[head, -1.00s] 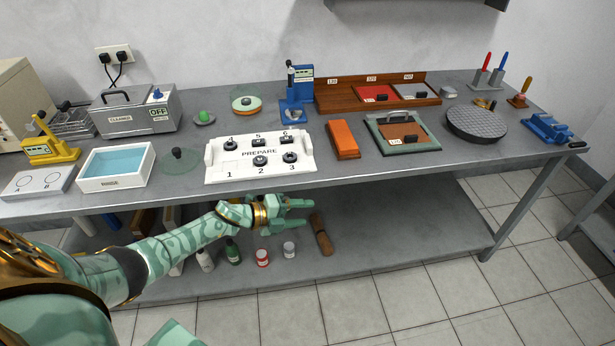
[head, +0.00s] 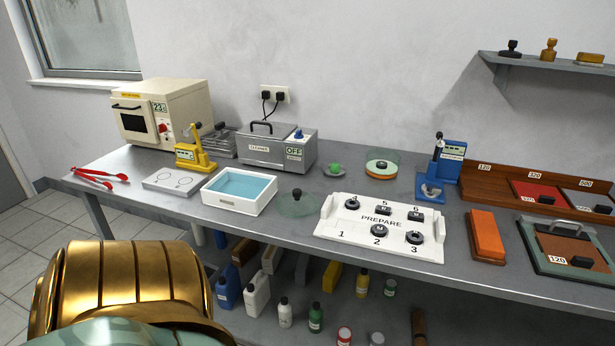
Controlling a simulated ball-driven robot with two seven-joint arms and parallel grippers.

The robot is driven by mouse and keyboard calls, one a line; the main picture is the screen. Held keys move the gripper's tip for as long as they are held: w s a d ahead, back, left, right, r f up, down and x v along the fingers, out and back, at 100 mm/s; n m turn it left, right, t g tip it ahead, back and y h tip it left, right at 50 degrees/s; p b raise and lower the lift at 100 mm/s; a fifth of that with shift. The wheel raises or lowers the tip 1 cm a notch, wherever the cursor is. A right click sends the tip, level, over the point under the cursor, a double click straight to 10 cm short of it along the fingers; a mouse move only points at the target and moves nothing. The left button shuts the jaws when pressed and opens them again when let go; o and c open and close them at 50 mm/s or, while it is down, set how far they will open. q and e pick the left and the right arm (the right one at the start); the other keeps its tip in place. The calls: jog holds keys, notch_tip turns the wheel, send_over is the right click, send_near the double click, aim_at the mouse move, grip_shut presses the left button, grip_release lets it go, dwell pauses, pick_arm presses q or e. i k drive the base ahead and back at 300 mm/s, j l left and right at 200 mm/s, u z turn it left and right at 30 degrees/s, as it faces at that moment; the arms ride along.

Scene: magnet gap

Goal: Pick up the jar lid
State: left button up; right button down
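A round clear glass lid with a dark knob (head: 297,203), which looks like the jar lid, lies on the grey workbench between the blue-filled white tray and the white PREPARE board. A low round glass jar (head: 382,163) with something orange and green in it stands farther back to the right. Neither gripper is in view. A gold and pale green part of my own arm fills the lower left corner.
The white tray of blue liquid (head: 239,191) stands left of the lid and the PREPARE board (head: 381,226) right of it. A grey cleaner box (head: 277,149) is behind. Several bottles stand on the lower shelf (head: 300,315). Red tongs (head: 101,176) lie at the far left.

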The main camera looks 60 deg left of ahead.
aim_at(297, 202)
jog(key=i+j+u, duration=0.45)
jog(key=i+u, duration=0.25)
jog(key=i, duration=0.1)
